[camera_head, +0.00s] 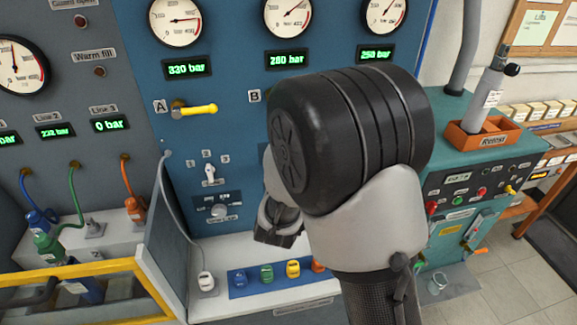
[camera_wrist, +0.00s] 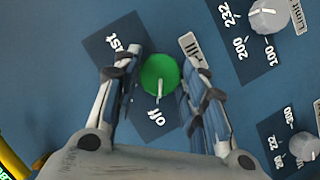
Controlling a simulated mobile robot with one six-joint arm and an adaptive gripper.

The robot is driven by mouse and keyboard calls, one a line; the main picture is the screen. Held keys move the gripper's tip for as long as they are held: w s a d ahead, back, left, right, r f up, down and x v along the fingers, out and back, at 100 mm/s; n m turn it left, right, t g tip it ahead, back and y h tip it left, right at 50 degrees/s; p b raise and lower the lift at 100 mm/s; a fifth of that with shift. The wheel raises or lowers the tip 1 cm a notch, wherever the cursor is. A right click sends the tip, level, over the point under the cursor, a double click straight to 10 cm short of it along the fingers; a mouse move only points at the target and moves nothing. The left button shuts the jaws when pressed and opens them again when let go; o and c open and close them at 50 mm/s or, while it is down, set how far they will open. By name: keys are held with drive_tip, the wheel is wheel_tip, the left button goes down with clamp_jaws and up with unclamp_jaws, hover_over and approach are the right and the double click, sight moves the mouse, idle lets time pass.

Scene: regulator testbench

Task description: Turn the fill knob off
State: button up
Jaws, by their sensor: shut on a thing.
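The fill knob (camera_wrist: 158,72) is round and green with a white pointer line. It shows in the wrist view on a dark label plate with "off" below it and a partly covered word ending in "st" at upper left. The pointer line points down, toward "off". My gripper (camera_wrist: 160,62) is shut on the knob, with one finger on its left and one on its right. In the head view the knob and fingertips are hidden behind my arm.
Two grey knobs with number scales, upper (camera_wrist: 268,16) and lower (camera_wrist: 304,146), sit right of the fingers. In the head view, a yellow lever (camera_head: 198,109) sticks out left of my arm. Coloured connectors (camera_head: 266,273) stand on the ledge below.

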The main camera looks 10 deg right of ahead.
drive_tip(key=shift+r, duration=0.1)
idle(0.3)
drive_tip(key=o, duration=1.1)
drive_tip(key=shift+c, duration=0.2)
drive_tip(key=v, duration=0.7)
drive_tip(key=shift+s, duration=0.15)
drive_tip(key=shift+a, duration=0.15)
